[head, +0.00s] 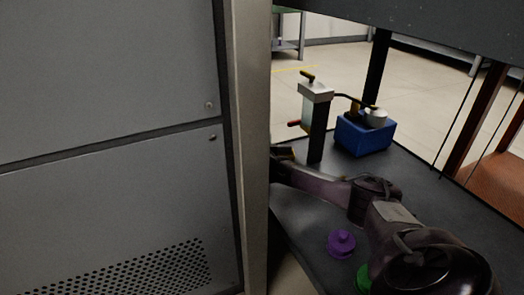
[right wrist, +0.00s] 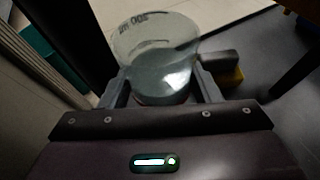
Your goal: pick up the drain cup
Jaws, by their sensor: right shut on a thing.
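The drain cup, a clear cup with "200 ml" printed upside down near its rim (right wrist: 158,40), is between the two fingers of my right gripper (right wrist: 160,88) in the right wrist view. The fingers press on it from both sides, and it looks partly filled with something greyish. In the head view my right arm reaches from the lower right towards the grey cabinet's edge. The hand end (head: 284,153) is partly hidden there, and the cup cannot be made out. My left gripper is not in view.
A large grey cabinet (head: 110,80) fills the left side. On the dark table (head: 300,215) stand a hand-cranked device (head: 317,93), a blue box (head: 362,136) with a metal pot (head: 376,117), a purple weight-like piece (head: 341,243) and a green piece (head: 363,277).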

